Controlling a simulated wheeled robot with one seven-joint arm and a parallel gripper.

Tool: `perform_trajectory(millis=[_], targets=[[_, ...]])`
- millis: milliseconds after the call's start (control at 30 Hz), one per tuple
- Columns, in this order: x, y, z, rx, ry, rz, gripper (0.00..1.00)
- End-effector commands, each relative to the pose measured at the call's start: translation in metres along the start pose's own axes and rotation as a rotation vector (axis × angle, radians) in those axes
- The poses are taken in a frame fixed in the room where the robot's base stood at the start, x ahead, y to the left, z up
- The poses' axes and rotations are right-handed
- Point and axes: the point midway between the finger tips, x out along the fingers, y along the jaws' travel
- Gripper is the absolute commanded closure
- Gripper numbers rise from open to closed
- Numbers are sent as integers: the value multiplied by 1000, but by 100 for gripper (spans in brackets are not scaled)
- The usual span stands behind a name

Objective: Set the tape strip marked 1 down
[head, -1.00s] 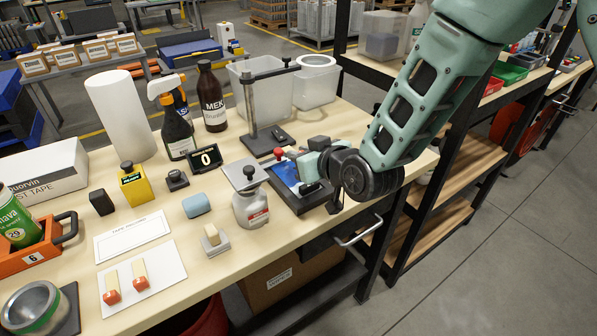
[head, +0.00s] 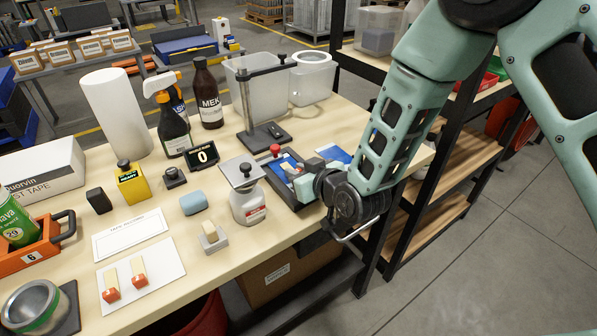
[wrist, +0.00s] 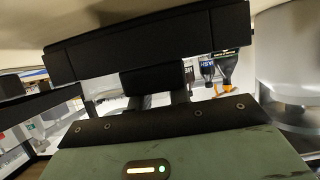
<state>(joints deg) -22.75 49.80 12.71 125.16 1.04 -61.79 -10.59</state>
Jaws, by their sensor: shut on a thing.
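In the wrist view, a dark block (wrist: 158,80) and dark bars fill the middle and hide the fingertips.
A white card (head: 165,281) with two red-ended cream pieces lies at the front left. A metal-topped bottle (head: 249,207) stands left of the tray, a post stand (head: 244,115) behind it. Blue-and-white sheet (head: 336,154) shows beyond the gripper.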

Motion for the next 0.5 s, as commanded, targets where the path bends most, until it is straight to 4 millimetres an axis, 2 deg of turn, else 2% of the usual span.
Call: perform_trajectory(millis=[167, 200, 267, 300, 500], targets=[[2, 0, 9, 0, -8, 0, 100], [2, 0, 10, 1, -9, 0, 78], [2, 0, 10, 1, -11, 0, 62], [2, 0, 10, 1, -13, -1, 59], [1, 0, 13, 1, -20, -1, 59]])
